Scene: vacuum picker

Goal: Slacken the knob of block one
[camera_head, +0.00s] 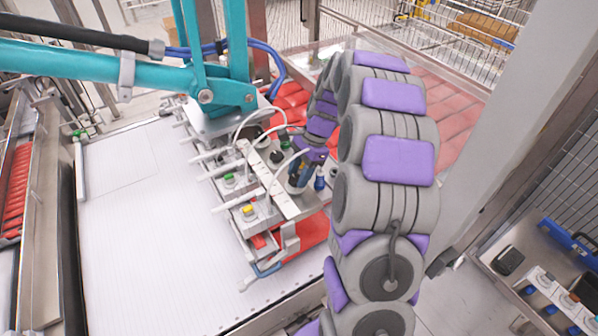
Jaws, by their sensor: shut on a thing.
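A vacuum picker head with a row of blocks hangs over the white table at the middle of the view. A yellow knob (248,211) sits on a block near the front, and a green knob (229,179) sits on a block behind it. A black knob (276,157) shows further to the right, near a white bar (268,181). My gripper (297,180) is at the right side of the picker head, beside the white bar. It is shut on what seems to be a knob, mostly hidden by the jaws. I cannot tell the block numbers.
A teal arm (120,72) with blue and black hoses carries the picker head from above. White tubes loop close to my gripper. Red packs lie behind the head. The white table (140,230) is clear at left. A grey post stands at right.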

